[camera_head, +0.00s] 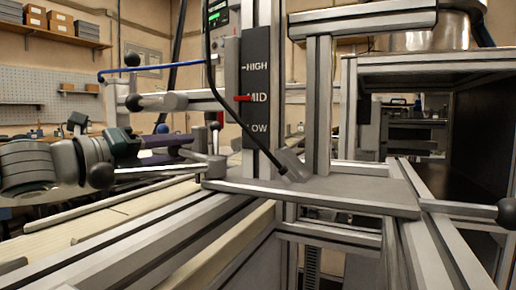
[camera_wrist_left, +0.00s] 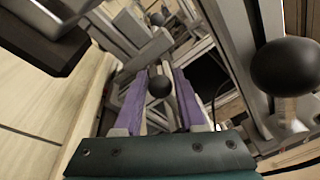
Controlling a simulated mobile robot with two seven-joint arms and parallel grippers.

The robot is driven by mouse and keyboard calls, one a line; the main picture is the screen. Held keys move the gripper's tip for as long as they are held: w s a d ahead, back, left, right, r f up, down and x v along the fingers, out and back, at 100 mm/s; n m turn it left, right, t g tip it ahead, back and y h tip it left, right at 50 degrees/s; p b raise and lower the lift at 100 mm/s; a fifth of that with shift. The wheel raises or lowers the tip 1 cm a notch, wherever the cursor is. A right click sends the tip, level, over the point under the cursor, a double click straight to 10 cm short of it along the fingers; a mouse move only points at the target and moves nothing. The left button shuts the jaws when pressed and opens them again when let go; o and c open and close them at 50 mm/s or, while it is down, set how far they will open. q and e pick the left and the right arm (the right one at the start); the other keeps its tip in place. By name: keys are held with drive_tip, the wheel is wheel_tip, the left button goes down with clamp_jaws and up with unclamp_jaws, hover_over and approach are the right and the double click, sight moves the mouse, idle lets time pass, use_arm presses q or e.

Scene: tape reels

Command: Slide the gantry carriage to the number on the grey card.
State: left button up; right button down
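A flat grey plate (camera_head: 345,193) lies across metal rails in the head view and looks like the gantry carriage. Rods end in black ball knobs at its left (camera_head: 102,175) and right (camera_head: 507,210). My left gripper (camera_head: 200,147), with green palm and purple fingers, is left of the upright post. A small upright knob (camera_head: 214,125) stands by its fingertips. In the left wrist view, the fingers are apart with a black ball (camera_wrist_left: 159,86) between them; I cannot tell whether they touch it. No grey card or number is readable. My right gripper is out of view.
A dark scale (camera_head: 256,80) reads HIGH, MID and LOW; its red pointer (camera_head: 242,98) is at MID. A grey cabinet frame (camera_head: 430,66) stands right. Another large black knob (camera_wrist_left: 285,67) is close at right in the left wrist view.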

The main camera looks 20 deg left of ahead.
use_arm(q)
clamp_jaws()
idle(1.0)
